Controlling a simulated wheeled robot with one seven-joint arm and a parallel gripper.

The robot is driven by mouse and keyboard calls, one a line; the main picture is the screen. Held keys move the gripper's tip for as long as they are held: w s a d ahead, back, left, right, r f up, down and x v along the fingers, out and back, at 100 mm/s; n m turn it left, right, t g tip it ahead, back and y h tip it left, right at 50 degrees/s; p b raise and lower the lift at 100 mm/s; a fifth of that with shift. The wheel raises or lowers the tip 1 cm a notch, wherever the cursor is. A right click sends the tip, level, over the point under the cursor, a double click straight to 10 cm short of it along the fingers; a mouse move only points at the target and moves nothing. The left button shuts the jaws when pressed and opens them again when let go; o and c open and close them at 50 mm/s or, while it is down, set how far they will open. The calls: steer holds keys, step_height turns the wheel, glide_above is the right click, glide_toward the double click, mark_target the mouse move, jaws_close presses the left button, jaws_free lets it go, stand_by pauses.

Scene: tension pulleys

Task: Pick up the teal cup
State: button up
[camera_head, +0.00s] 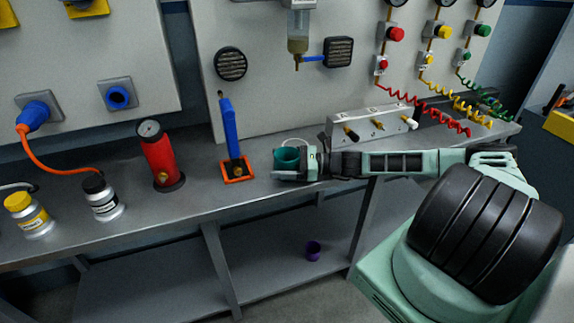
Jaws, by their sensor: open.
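The teal cup (287,157) stands on the grey metal bench, just right of the blue lever. My gripper (290,163) reaches in from the right at the cup, with its fingers open. One finger shows in front of the cup's lower part and hides some of it. I cannot tell whether the fingers touch the cup. The cup appears upright and on the bench top.
A blue lever on an orange base (238,170) stands close left of the cup. A red cylinder with a gauge (160,155) and two bottles stand further left. A white switch box (372,125) stands behind my arm. A purple cup (313,250) sits on the lower shelf.

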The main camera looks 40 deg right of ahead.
steer(key=c, duration=1.1)
steer(key=shift+o, duration=0.2)
